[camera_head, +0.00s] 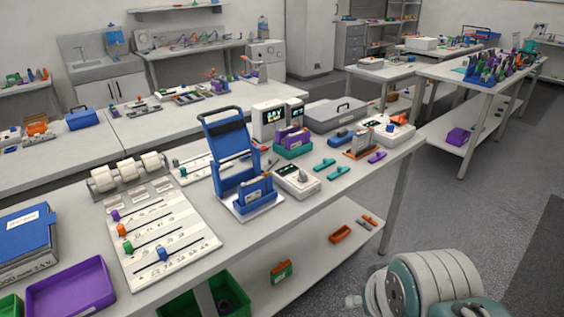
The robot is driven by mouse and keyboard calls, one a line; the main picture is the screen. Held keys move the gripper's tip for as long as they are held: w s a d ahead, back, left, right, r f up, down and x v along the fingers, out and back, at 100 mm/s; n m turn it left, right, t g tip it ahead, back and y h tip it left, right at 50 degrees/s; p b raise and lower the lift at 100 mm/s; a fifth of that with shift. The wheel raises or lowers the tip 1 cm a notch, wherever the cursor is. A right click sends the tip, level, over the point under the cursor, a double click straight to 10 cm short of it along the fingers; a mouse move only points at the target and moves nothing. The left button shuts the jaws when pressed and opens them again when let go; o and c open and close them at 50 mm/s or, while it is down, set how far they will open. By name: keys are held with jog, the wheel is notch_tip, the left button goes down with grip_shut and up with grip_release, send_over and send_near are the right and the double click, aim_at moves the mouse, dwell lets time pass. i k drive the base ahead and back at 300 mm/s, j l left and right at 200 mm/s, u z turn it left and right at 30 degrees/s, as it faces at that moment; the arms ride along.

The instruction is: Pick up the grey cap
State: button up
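I cannot make out the grey cap for certain. A small grey piece (183,172) sits at the left end of a white marked board (196,172), behind a larger white board (186,262); it may be the cap, but it is too small to tell. The larger board has purple, orange and blue pieces along dark lines. My gripper is not in view. A rounded white and teal part of my arm (430,283) shows at the bottom right, apart from the bench.
The near bench (262,232) holds a blue stand (228,150), label rolls (127,172), a purple tray (72,290) and a blue binder (27,240). Green and orange items lie on its lower shelf. Open floor (480,195) lies to the right.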

aim_at(271, 162)
jog(key=i+l+u, duration=0.25)
jog(key=i+l, duration=0.15)
jog(key=i+l+u, duration=0.3)
jog(key=l, duration=0.25)
jog(key=i+u, duration=0.1)
jog(key=i, duration=0.25)
jog(key=i+l+u, duration=0.15)
jog(key=i, duration=0.25)
